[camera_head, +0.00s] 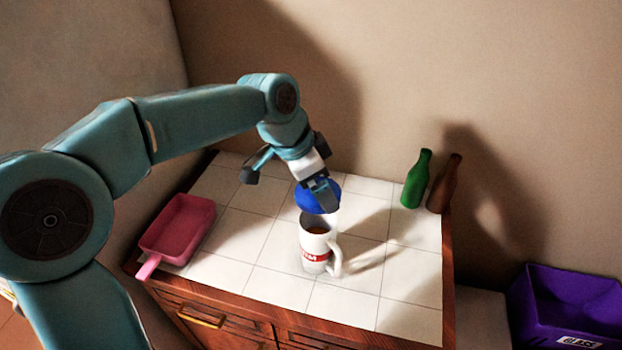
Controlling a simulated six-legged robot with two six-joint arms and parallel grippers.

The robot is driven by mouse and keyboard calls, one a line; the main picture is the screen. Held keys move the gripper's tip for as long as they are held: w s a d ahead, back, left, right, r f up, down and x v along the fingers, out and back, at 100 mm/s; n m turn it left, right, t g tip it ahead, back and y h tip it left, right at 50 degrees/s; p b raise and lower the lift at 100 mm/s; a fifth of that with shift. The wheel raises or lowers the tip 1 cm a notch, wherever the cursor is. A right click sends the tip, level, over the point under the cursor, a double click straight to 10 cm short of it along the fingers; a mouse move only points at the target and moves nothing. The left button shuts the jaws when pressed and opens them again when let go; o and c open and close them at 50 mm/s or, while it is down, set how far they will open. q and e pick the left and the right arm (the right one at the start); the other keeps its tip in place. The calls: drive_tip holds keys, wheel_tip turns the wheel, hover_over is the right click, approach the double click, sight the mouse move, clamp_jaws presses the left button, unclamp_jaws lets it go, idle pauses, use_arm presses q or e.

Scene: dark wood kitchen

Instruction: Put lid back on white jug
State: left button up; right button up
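A white jug (314,262) with a red label band and a handle on its right stands upright on the white tiled counter top (266,285). Its top is open and something brown shows inside. A round blue lid (305,200) is above and slightly behind the jug's rim, apart from it in the picture. My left gripper (323,200) points down at the lid, with its fingers in front of the lid and over the jug. The fingers look closed together on the lid, with part of the grip hidden. My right gripper is not in view.
A pink dustpan-like tray (178,228) lies at the counter's left edge. A green bottle (416,180) and a brown bottle (444,184) stand at the back right corner. A purple bin (565,310) is at the lower right. The tiles right of the jug are clear.

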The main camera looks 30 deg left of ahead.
use_arm(q)
drive_tip(key=shift+d+f+b, duration=0.25)
drive_tip(key=shift+f+b, duration=0.25)
drive_tip(key=shift+f, duration=0.15)
drive_tip(key=shift+a+f+b, duration=0.2)
drive_tip(key=shift+f+b, duration=1.8)
drive_tip(key=shift+f, duration=0.5)
drive_tip(key=shift+f, duration=0.15)
drive_tip(key=o, duration=0.7)
drive_tip(key=shift+r+p, duration=2.75)
drive_tip(key=shift+r, duration=0.8)
